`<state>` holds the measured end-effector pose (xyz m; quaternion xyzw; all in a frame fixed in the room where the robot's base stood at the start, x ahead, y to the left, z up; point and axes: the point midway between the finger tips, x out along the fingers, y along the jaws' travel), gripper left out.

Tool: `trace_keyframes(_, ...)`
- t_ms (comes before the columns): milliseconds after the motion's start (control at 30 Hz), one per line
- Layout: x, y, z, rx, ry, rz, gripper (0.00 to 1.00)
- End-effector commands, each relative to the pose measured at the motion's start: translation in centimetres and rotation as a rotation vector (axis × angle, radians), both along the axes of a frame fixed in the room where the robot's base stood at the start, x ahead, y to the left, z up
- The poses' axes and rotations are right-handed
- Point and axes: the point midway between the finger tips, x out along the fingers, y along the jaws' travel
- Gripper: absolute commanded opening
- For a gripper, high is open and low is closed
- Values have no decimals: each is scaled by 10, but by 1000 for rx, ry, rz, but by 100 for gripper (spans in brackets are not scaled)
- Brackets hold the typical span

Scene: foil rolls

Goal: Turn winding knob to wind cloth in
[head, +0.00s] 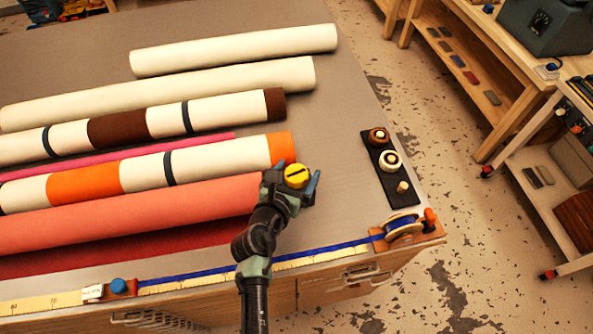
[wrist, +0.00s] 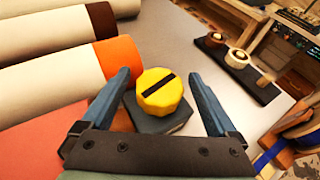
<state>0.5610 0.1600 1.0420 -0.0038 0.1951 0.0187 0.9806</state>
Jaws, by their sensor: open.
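A round yellow knob (head: 296,176) with a black slot across its top stands at the right end of the coral roll (head: 130,216). In the wrist view the yellow knob (wrist: 160,98) sits on a dark grey base (wrist: 158,123). My gripper (head: 292,182) is open, with one blue finger on each side of the knob. In the wrist view a gap shows between each finger of my gripper (wrist: 157,75) and the knob. A dark red cloth (head: 110,252) lies flat in front of the coral roll. The knob's link to the cloth is hidden.
Several cream, brown-banded and orange-banded rolls (head: 160,92) lie left of and behind the knob. A black strip with round pegs (head: 388,172) lies to the right. A blue ribbon spool (head: 403,226) and measuring tape (head: 200,279) line the front edge.

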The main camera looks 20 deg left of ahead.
Motion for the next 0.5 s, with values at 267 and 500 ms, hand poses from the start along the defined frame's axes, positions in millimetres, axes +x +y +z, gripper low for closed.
trace_keyframes(267, 0, 0, 0, 0, 0, 0, 74)
trace_keyframes(500, 0, 0, 0, 0, 0, 0, 31)
